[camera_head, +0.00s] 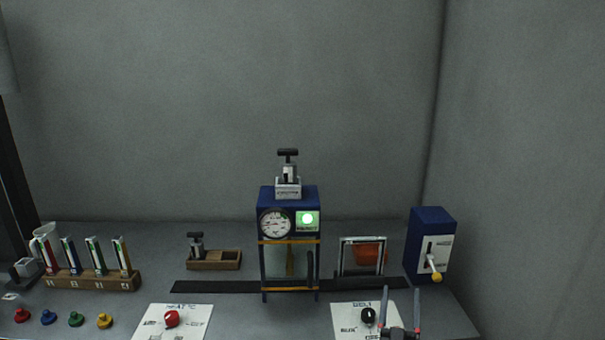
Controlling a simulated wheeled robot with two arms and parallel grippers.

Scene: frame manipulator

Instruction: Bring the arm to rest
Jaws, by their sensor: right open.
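My right gripper (402,314) shows at the bottom right of the head view. Its two fingers point up and stand apart, with nothing seen between them. It is just right of the black knob (368,315) on a white panel (346,327), and I cannot tell whether it touches the panel. My left gripper is not in view.
A blue machine (268,195) with a dial and lit green lamp stands mid-table. A blue lever box (426,225) is at right, near a frame with an orange piece (370,254). At left are a wooden rack (95,283) and a red knob (171,318).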

